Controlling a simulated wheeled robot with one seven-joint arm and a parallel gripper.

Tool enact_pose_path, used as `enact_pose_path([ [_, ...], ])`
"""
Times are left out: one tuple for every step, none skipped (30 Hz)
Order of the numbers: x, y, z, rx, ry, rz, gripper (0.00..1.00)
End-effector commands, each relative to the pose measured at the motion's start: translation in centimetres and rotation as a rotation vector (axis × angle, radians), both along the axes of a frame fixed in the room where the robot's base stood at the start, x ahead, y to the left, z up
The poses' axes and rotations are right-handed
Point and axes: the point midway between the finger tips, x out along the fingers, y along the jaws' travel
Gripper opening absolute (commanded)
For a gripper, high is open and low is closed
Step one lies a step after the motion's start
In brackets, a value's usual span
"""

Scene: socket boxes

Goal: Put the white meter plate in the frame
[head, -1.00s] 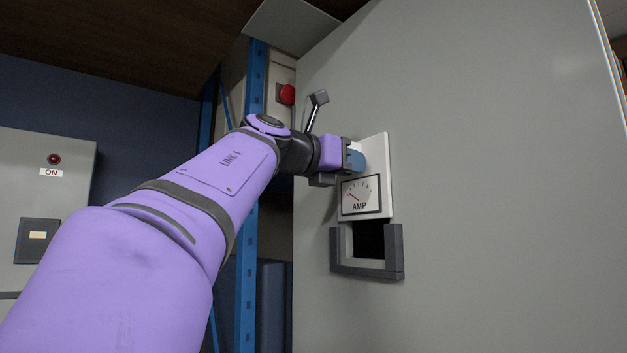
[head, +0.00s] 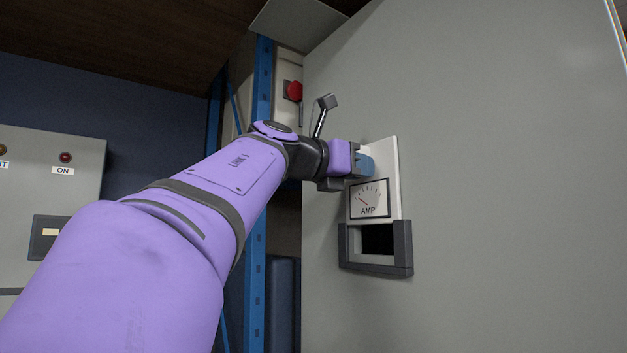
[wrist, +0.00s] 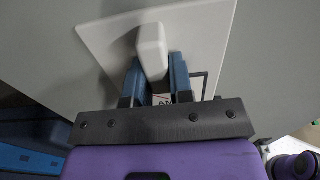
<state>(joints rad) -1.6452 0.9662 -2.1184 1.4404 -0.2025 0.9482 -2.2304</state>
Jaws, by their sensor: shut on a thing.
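The white meter plate (head: 393,175) is upright against the grey cabinet face, with an AMP dial on its lower part. In the wrist view the plate (wrist: 208,35) has a pale raised handle (wrist: 151,45). My gripper (head: 365,165) is shut on this handle; its blue fingers (wrist: 157,85) lie on either side of it. The dark grey U-shaped frame (head: 376,270) is directly below the plate, open at the top, around a black opening. The plate's lower edge is at the top of the frame's side rails; whether it sits inside their grooves I cannot tell.
The broad grey cabinet face (head: 500,180) is clear to the right. A lever (head: 322,113) and a red button (head: 293,90) are beyond my wrist. A blue upright (head: 258,250) stands behind my arm. Another grey box (head: 60,190) is at far left.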

Motion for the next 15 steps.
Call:
enact_pose_path([
  [0.0, 0.0, 0.0, 0.000, 0.000, 0.000, 0.00],
  [0.0, 0.0, -0.1, 0.000, 0.000, 0.000, 0.00],
  [0.0, 0.0, -0.3, 0.000, 0.000, 0.000, 0.00],
  [0.0, 0.0, -0.4, 0.000, 0.000, 0.000, 0.00],
  [0.0, 0.0, -0.6, -0.001, 0.000, 0.000, 0.00],
  [0.0, 0.0, -0.8, -0.002, 0.001, 0.000, 0.00],
  [0.0, 0.0, -0.9, -0.002, 0.001, 0.000, 0.00],
  [0.0, 0.0, -1.1, -0.002, 0.001, 0.000, 0.00],
  [0.0, 0.0, -1.3, -0.001, 0.000, 0.000, 0.00],
  [0.0, 0.0, -1.4, -0.001, 0.000, 0.000, 0.00],
  [0.0, 0.0, -1.6, 0.000, 0.000, 0.000, 0.00],
  [0.0, 0.0, -1.8, 0.000, 0.000, 0.000, 0.00],
  [0.0, 0.0, -2.0, -0.001, 0.001, 0.000, 0.00],
  [0.0, 0.0, -2.1, -0.001, 0.001, 0.000, 0.00],
  [0.0, 0.0, -2.3, -0.001, 0.001, -0.001, 0.00],
])
